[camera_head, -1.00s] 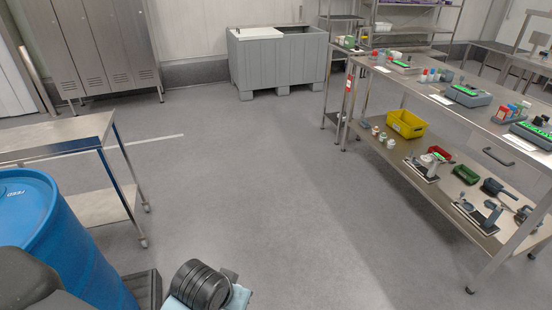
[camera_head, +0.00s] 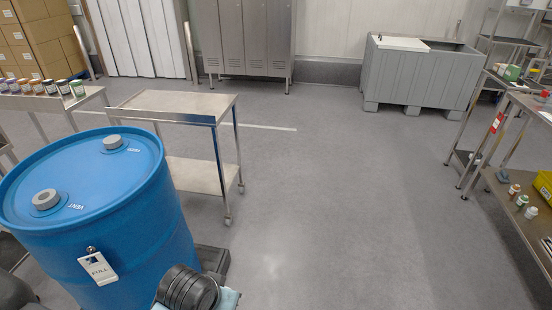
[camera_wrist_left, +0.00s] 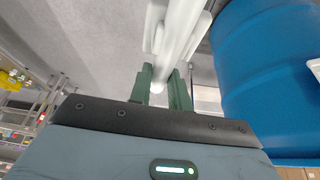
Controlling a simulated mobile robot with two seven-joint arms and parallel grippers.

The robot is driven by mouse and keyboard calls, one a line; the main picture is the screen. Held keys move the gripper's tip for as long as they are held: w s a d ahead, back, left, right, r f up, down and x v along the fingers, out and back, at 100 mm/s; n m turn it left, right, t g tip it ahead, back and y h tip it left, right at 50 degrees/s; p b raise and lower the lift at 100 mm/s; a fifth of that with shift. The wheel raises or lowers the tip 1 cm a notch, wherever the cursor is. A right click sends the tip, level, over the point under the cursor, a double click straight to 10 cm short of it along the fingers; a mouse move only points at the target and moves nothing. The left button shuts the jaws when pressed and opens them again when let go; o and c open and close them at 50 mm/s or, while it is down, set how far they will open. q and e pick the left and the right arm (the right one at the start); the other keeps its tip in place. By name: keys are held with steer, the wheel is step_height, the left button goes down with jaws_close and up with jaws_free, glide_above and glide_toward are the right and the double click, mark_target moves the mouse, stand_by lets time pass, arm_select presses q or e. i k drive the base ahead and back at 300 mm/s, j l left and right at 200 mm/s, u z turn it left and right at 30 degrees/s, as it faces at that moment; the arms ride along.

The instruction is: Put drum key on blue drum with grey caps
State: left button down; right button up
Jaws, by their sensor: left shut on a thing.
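The blue drum (camera_head: 120,215) stands upright at the left of the head view. Its top has two grey caps, one by the word VENT (camera_head: 45,199) and one farther back (camera_head: 112,142). A tag reading FULL (camera_head: 98,268) hangs on its side. The drum also fills the right of the left wrist view (camera_wrist_left: 270,70). There my left gripper (camera_wrist_left: 167,85) has its green fingers shut on a pale grey, long object, likely the drum key (camera_wrist_left: 178,35), beside the drum. Its full shape is unclear. My left gripper's fingers are not visible in the head view. My right gripper is not in view.
A steel cart (camera_head: 175,105) stands just behind the drum. A table with several small jars (camera_head: 40,88) is at the far left. A grey bin (camera_head: 420,75) and lockers (camera_head: 243,40) stand at the back. A steel workbench (camera_head: 530,215) is at the right. The middle floor is clear.

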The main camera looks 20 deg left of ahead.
mark_target(71, 169)
steer(key=i+l+u, duration=0.2)
steer(key=u, duration=0.25)
steer(key=i+l+u, duration=0.15)
steer(key=u, duration=0.35)
steer(key=i+l+u, duration=0.15)
steer(key=l+u, duration=0.15)
steer(key=i+l+u, duration=0.15)
steer(key=l+u, duration=0.15)
steer(key=l, duration=0.2)
steer(key=l+u, duration=0.3)
steer(key=l, duration=0.15)
steer(key=i, duration=0.05)
